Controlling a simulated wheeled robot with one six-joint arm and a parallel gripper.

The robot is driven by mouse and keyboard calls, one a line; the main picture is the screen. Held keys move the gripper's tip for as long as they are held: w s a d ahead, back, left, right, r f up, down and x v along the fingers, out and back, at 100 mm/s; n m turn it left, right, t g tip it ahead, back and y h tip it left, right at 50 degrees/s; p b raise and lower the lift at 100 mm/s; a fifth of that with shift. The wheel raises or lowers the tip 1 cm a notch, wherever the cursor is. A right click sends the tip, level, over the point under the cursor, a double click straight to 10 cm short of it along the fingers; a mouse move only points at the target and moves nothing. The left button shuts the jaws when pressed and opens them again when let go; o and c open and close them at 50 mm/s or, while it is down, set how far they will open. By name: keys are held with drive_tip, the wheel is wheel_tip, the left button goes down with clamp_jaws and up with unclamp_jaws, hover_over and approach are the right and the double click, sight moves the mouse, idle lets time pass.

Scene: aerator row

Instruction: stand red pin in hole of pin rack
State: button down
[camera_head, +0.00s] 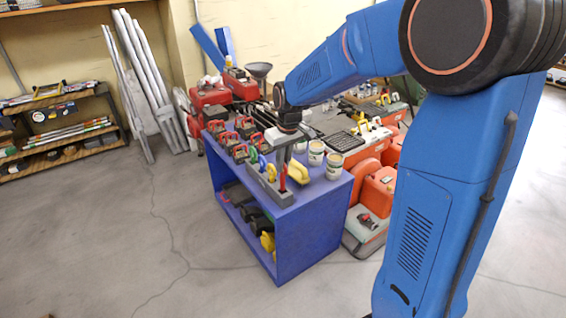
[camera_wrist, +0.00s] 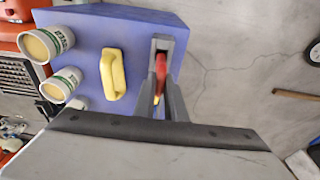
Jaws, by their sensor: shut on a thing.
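The red pin (camera_head: 283,182) is at the near end of the grey pin rack (camera_head: 272,195) on the blue table. My gripper (camera_head: 284,165) points down over that end and is shut on the red pin. In the wrist view the red pin (camera_wrist: 160,66) shows between the two grey fingers (camera_wrist: 162,62), with a small yellow part below it. I cannot tell whether its lower end is inside a hole. Blue, green and yellow pins (camera_head: 262,163) stand farther back along the rack. My fingers hide part of the rack.
A yellow handle-like piece (camera_head: 298,172) lies right of the rack; it also shows in the wrist view (camera_wrist: 112,74). White cans (camera_head: 334,165) stand at the table's right side. Several red-and-black items (camera_head: 230,140) fill the far left. The floor left of the table is clear.

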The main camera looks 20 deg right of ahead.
sight(283, 175)
drive_tip(key=shift+f, duration=2.45)
drive_tip(key=c, duration=1.7)
unclamp_jaws()
drive_tip(key=shift+c, duration=0.2)
drive_tip(key=shift+r, duration=0.1)
wheel_tip(283, 175, up, 16)
drive_tip(key=s, duration=0.3)
drive_tip(key=s+d+f+m+t, duration=0.1)
drive_tip(key=s+d, duration=0.2)
drive_tip(key=s, duration=1.2)
drive_tip(key=s+d+f+m+t, duration=0.1)
drive_tip(key=s+d, duration=0.3)
drive_tip(key=s, duration=1.1)
drive_tip(key=shift+f+m+t+h, duration=0.3)
drive_tip(key=shift+f+m+t, duration=0.1)
drive_tip(key=shift+f+m, duration=0.4)
